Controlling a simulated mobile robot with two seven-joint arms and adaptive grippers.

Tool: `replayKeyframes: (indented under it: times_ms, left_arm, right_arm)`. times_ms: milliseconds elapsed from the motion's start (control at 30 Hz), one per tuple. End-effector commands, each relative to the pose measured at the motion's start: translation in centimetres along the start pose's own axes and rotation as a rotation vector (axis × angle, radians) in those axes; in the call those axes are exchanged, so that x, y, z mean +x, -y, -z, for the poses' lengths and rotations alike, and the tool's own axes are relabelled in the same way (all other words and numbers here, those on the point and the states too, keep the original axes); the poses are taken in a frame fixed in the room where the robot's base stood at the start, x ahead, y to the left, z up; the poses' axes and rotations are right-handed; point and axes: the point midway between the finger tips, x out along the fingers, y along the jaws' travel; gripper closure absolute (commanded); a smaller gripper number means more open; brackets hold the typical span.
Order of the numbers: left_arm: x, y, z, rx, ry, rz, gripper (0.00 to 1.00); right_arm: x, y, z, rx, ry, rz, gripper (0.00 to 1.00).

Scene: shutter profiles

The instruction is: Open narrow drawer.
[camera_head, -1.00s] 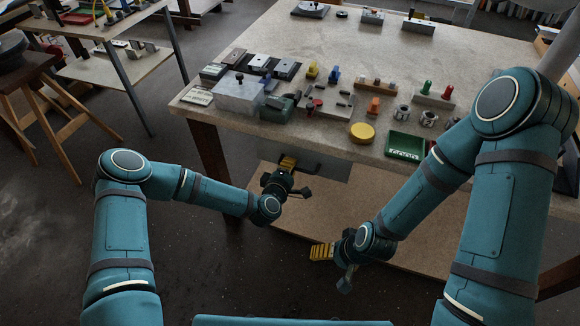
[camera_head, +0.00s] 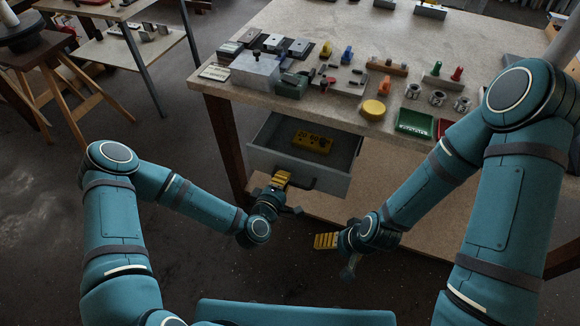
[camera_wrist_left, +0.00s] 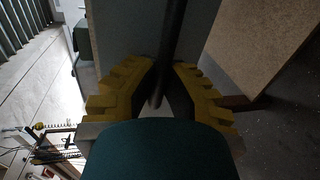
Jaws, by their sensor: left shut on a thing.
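The narrow drawer (camera_head: 300,175) is grey and hangs under the front left of the workbench. It stands pulled out, and a yellow block with holes (camera_head: 312,142) shows inside it. My left gripper (camera_head: 281,180) is at the drawer's front, shut on the dark bar handle. In the left wrist view the handle (camera_wrist_left: 173,40) runs between the yellow fingers (camera_wrist_left: 160,85). My right gripper (camera_head: 326,241) is below and to the right of the drawer, away from it. Its yellow fingers show, but their gap is too small to judge.
The workbench top (camera_head: 350,45) carries several small parts, a metal box (camera_head: 255,70), a yellow disc (camera_head: 373,109) and a green tray (camera_head: 414,123). A lower shelf (camera_head: 400,205) lies beneath the drawer. A wooden stool (camera_head: 50,65) stands at the far left.

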Motion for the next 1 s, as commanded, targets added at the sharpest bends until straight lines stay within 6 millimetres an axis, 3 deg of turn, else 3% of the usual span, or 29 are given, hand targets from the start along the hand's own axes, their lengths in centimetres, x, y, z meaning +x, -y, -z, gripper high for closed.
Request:
replayKeyframes:
  times_ms: [100,300,833,900,933,1000]
  left_arm:
    - [-2.1,0.6,0.0,-0.001,0.000,0.005,1.00]
    - [-4.2,1.0,0.0,-0.001,0.000,0.004,1.00]
    - [-4.9,1.1,0.0,0.001,0.000,0.003,1.00]
    - [-4.9,1.1,0.0,0.001,0.000,0.003,0.66]
    - [-4.9,1.1,0.0,0.001,0.000,0.003,0.59]
    - [-4.9,1.1,0.0,0.001,0.000,0.002,0.59]
  right_arm:
    - [0.0,0.0,0.0,0.000,0.000,0.000,0.19]
    - [0.0,0.0,0.0,0.000,0.001,0.000,0.19]
    - [0.0,0.0,0.0,0.000,0.001,0.000,0.19]
    - [0.0,0.0,0.0,0.000,0.001,0.000,0.19]
    - [0.0,0.0,0.0,0.000,0.001,0.000,0.19]
    - [0.0,0.0,0.0,0.000,0.001,0.000,0.19]
